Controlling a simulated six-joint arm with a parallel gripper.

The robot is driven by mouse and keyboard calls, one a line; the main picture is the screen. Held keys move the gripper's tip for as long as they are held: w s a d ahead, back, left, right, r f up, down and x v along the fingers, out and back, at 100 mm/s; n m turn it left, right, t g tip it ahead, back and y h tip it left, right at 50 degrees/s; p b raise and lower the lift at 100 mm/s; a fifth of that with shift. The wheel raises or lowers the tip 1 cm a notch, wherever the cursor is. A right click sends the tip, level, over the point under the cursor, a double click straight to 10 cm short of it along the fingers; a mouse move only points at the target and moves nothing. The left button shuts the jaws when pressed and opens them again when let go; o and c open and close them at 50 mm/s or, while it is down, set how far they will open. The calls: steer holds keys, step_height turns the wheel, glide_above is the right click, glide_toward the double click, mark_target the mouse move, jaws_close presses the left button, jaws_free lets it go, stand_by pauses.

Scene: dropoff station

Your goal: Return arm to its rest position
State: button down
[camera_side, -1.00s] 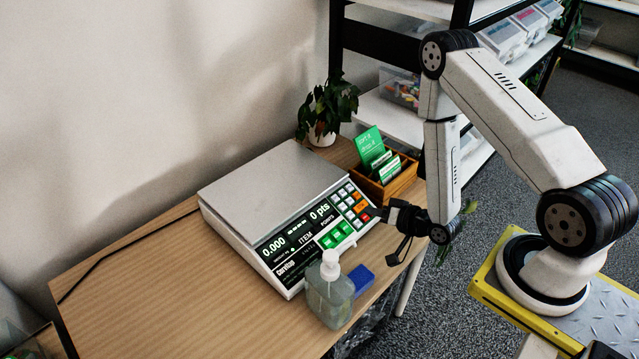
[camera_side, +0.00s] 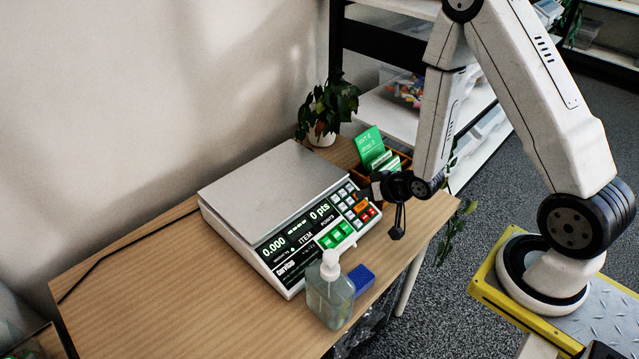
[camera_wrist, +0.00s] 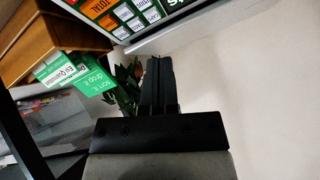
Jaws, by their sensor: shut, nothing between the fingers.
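My gripper (camera_side: 398,232) is at the right side of the scale, above the front right part of the wooden table, in the side view. In the wrist view the scale's keypad edge (camera_wrist: 165,32) is at the top.
A soap bottle (camera_side: 329,292) and a blue block (camera_side: 361,279) stand in front of the scale. A wooden card box (camera_side: 404,163) with green cards is behind my gripper. A potted plant (camera_side: 325,110) stands at the back.

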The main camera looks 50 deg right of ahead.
steer(key=s+a+r+n+g, duration=0.2)
steer(key=s+a+r+g, duration=0.1)
steer(key=r, duration=0.3)
steer(key=s+a+r+n+g, duration=0.2)
steer(key=s+a+r+g, duration=0.1)
steer(key=s+r, duration=0.3)
steer(key=shift+s+r+g+h, duration=0.25)
steer(key=shift+r+g+h, duration=0.05)
steer(key=shift+r+g, duration=0.35)
stand_by(1.5)
